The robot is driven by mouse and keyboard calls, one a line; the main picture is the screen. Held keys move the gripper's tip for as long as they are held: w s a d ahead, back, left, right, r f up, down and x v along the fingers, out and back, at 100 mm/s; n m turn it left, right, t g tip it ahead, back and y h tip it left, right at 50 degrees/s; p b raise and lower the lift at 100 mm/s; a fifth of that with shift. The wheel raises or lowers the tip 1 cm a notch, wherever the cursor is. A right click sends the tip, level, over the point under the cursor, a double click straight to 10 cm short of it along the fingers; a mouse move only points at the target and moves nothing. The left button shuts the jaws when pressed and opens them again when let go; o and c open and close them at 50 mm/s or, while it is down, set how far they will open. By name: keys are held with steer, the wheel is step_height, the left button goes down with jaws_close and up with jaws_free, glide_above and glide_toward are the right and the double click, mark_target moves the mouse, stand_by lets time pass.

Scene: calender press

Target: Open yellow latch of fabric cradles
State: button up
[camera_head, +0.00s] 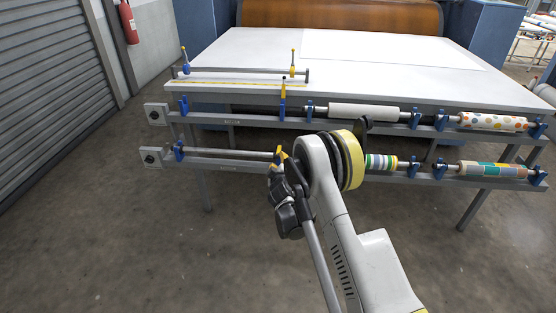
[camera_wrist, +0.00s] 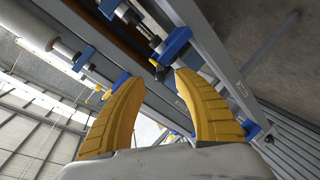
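Blue fabric cradles sit along two rails on the front of the table. In the head view, a raised yellow latch stands on the upper-rail cradle (camera_head: 283,90) near the middle. Another blue cradle (camera_head: 179,150) is at the left of the lower rail, with yellow on it. My gripper (camera_wrist: 150,78) shows in the wrist view as two yellow fingers spread apart with nothing between them. A blue cradle (camera_wrist: 177,42) lies just beyond the fingertips, apart from them.
A white fabric roll (camera_head: 363,112), a dotted roll (camera_head: 492,122), a striped roll (camera_head: 381,162) and a patchwork roll (camera_head: 493,170) lie on the rails. The white table (camera_head: 240,55) is behind, with a measuring bar (camera_head: 240,80) on top. The floor in front is clear.

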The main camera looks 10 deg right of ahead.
mark_target(278, 154)
steer(key=b+x, duration=0.1)
steer(key=x, duration=0.4)
steer(key=shift+w, duration=0.15)
jaws_close()
